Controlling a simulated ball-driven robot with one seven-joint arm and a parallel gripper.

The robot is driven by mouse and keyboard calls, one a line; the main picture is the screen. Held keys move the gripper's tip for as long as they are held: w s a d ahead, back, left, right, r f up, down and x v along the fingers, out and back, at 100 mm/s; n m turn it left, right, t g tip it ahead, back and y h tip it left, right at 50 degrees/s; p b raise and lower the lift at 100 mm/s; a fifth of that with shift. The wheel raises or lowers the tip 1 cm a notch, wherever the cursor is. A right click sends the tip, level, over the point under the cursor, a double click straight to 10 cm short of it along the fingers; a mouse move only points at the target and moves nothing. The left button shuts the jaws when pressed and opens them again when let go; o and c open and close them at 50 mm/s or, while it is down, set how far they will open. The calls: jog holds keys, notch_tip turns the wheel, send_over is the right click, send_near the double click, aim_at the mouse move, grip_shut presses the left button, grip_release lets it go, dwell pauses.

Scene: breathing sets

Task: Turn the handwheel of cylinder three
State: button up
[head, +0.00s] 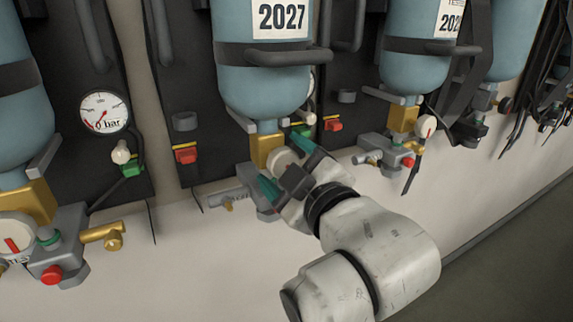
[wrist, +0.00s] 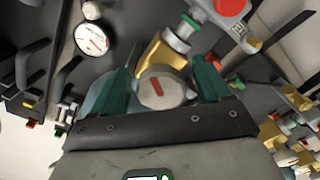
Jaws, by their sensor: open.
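A light blue cylinder (head: 262,80) with a "2027" label hangs at the centre of the head view, with a brass valve block (head: 263,148) beneath it. Its round grey handwheel (head: 282,159) is partly hidden by my gripper. In the wrist view the handwheel (wrist: 163,90) shows a red mark on its face. My gripper (head: 286,165) is open, with one green finger on each side of the handwheel. In the wrist view its fingers (wrist: 163,75) stand left and right of the wheel. I cannot tell whether either finger touches it. No cylinder number is readable.
Other blue cylinders stand on black backplates to the left (head: 15,120) and right (head: 412,62). A pressure gauge (head: 104,111) hangs at left. A grey valve fitting (head: 232,190) juts out left of my gripper. Hoses and straps hang at right. Floor (head: 510,250) is clear at lower right.

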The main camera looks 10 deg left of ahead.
jog(key=b+v, duration=0.2)
jog(key=v, duration=0.8)
jog(key=shift+s+d, duration=0.25)
jog(key=shift+s, duration=0.1)
dwell(6.7)
